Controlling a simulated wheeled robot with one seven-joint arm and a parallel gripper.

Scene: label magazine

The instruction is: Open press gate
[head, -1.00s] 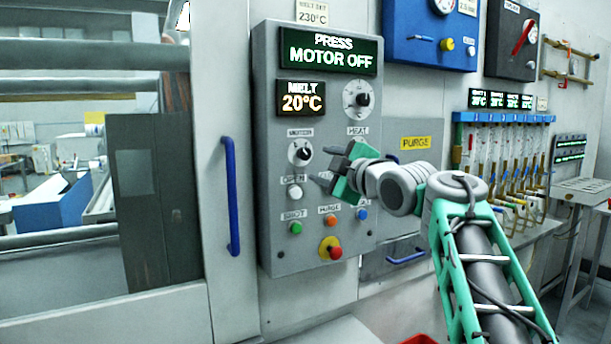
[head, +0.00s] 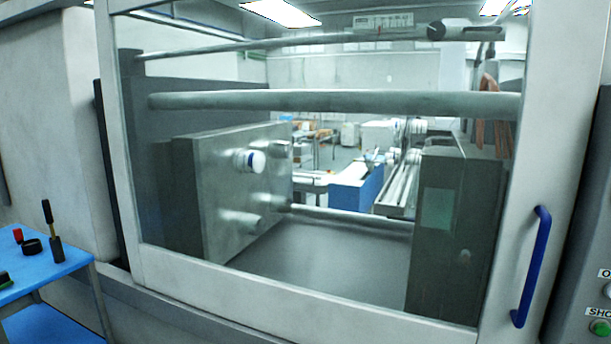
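The press gate (head: 155,266) is a pale framed panel with a large clear window, and it stands closed across the press opening. Its blue vertical handle (head: 531,266) is on the right part of the frame. My gripper is not in this view.
The edge of the grey control panel (head: 590,225) shows at the far right, with a white button and a green button partly cut off. A blue table (head: 60,268) with small dark tools stands at the lower left.

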